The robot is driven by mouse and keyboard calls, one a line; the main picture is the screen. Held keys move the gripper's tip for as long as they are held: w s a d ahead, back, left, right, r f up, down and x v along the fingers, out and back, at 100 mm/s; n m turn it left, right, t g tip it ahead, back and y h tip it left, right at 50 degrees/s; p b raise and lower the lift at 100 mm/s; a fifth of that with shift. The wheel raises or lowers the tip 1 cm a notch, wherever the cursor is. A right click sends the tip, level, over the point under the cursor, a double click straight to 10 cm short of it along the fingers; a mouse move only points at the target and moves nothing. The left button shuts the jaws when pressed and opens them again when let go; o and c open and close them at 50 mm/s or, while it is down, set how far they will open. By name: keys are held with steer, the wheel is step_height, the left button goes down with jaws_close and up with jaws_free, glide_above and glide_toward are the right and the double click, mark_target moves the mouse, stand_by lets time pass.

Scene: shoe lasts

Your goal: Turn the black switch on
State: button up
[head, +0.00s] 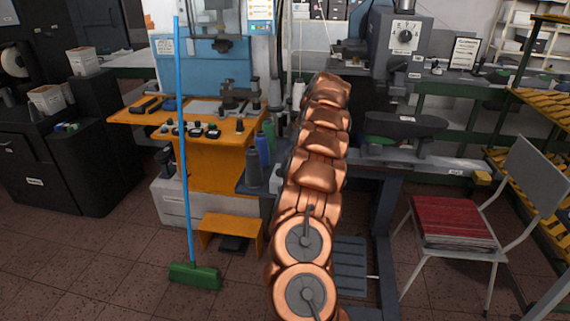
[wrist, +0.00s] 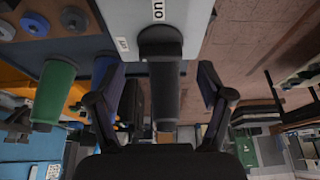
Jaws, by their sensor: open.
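Small black knobs (head: 195,131) also sit on the front of the orange bench. In the head view my gripper is hidden behind my copper arm.
A blue-handled broom (head: 183,150) stands at the left. A chair with a red seat (head: 452,215) is at the right. Open floor (head: 110,270) lies at the front left.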

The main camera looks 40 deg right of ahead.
steer(key=shift+p+x, duration=0.35)
steer(key=shift+x, duration=1.2)
steer(key=shift+c, duration=0.2)
steer(key=c, duration=1.1)
